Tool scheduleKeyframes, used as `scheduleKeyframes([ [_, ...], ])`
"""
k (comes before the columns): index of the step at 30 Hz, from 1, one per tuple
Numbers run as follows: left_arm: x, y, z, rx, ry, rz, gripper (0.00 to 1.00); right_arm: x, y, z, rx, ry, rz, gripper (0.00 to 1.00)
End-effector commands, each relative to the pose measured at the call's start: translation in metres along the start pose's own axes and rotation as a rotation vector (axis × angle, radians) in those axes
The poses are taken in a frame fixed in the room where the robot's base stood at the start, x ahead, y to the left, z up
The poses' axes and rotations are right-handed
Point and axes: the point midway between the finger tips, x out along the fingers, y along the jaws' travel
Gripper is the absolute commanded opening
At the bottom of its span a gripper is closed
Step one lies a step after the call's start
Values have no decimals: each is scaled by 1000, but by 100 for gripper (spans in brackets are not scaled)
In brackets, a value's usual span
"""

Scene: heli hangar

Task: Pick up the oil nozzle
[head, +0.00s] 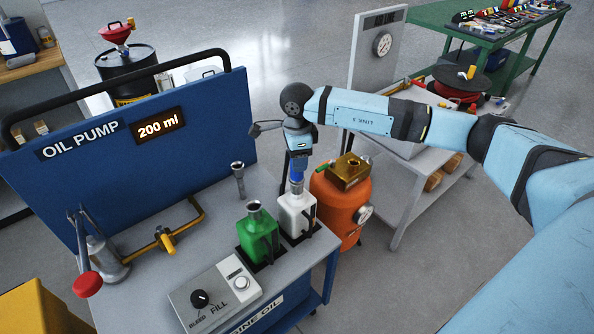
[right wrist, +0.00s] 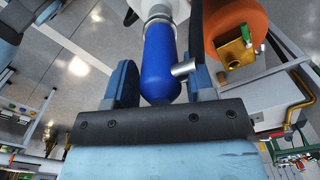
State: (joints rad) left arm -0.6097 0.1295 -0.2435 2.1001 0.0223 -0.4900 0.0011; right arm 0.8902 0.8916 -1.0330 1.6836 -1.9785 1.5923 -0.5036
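A blue nozzle (head: 296,174) with a short silver stub on its side stands at the mouth of the white jug (head: 297,212) in the head view. In the right wrist view the blue nozzle (right wrist: 159,65) lies between the two fingers of my right gripper (right wrist: 164,82). The fingers are apart, one on each side of it, with a visible gap on the stub side. In the head view my right gripper (head: 296,168) points down over the jug and partly hides the nozzle. My left gripper is not in view.
A green jug (head: 257,234) stands beside the white jug on the cart. An orange tank (head: 341,207) with a brass top is close on the right. The blue OIL PUMP panel (head: 80,180), a metal funnel-topped tube (head: 238,178) and the FILL box (head: 215,294) are on the left.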

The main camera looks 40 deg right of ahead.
Motion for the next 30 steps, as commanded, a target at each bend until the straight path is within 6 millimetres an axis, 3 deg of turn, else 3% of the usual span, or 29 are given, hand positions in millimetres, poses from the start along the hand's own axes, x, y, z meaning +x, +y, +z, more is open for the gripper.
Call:
scheduleKeyframes([
  [1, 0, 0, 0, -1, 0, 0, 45, 0, 0, 0, 0, 0, 0, 38],
  [6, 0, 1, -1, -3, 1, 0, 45, 0, 0, 0, 0, 0, 0, 0],
  [20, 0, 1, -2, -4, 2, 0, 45, -10, 0, 0, 1, -1, -1, 0],
  [26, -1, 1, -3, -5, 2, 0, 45, -40, -1, 0, 1, -2, -4, 0],
  [30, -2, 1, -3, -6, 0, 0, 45, -73, -2, 0, 0, -3, -5, 0],
])
